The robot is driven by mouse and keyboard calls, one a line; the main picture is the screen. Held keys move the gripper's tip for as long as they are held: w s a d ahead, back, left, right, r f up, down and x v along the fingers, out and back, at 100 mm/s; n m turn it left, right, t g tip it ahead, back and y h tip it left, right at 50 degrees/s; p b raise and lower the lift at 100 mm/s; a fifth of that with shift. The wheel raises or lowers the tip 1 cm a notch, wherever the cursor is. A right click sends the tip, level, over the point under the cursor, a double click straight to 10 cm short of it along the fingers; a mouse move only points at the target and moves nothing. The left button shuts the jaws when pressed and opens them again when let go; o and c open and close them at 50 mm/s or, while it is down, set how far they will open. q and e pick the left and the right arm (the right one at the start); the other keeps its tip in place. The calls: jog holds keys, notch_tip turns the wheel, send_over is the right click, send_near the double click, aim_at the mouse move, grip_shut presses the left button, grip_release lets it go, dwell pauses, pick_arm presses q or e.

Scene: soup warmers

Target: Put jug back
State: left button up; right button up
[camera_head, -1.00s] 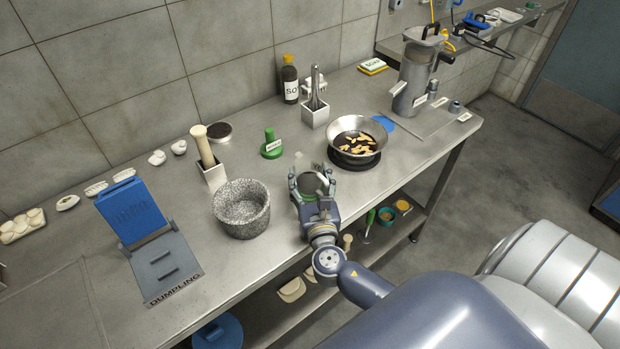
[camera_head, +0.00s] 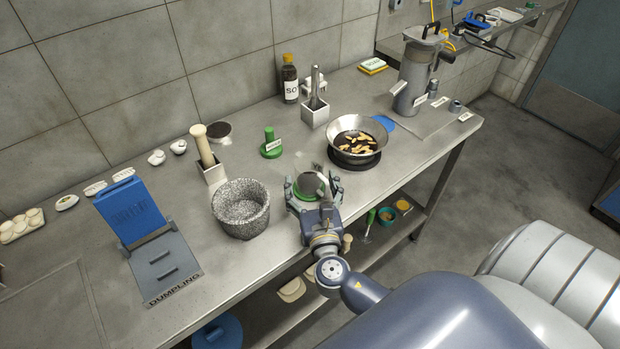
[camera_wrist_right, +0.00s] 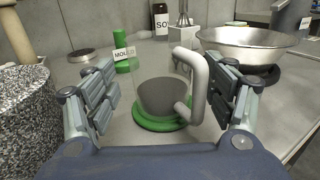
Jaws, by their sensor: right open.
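The jug (camera_wrist_right: 160,92) looks clear, with a dark grey area low in its body and a thick white handle (camera_wrist_right: 190,82) on its right side. It stands upright on a round green base (camera_wrist_right: 160,123) on the steel counter. In the head view the jug (camera_head: 312,184) is near the counter's front edge. My right gripper (camera_head: 312,187) is open, with one finger on each side of the jug. In the wrist view a gap shows between the left finger and the jug; the right finger is close to the handle, and I cannot tell if they touch. My left gripper is not in view.
A speckled stone bowl (camera_head: 241,221) stands left of my right gripper. A wok (camera_head: 357,137) with food sits behind and to the right. A green-based MOULD item (camera_head: 270,148) and a soy bottle (camera_head: 289,82) stand farther back. The counter's front edge is close.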

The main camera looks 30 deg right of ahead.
jog(key=b+v, duration=0.1)
jog(key=v, duration=0.7)
jog(key=shift+s+a, duration=0.1)
jog(key=shift+s, duration=0.15)
jog(key=shift+s+a+b, duration=0.25)
jog(key=shift+s+b, duration=0.05)
jog(key=shift+s, duration=0.3)
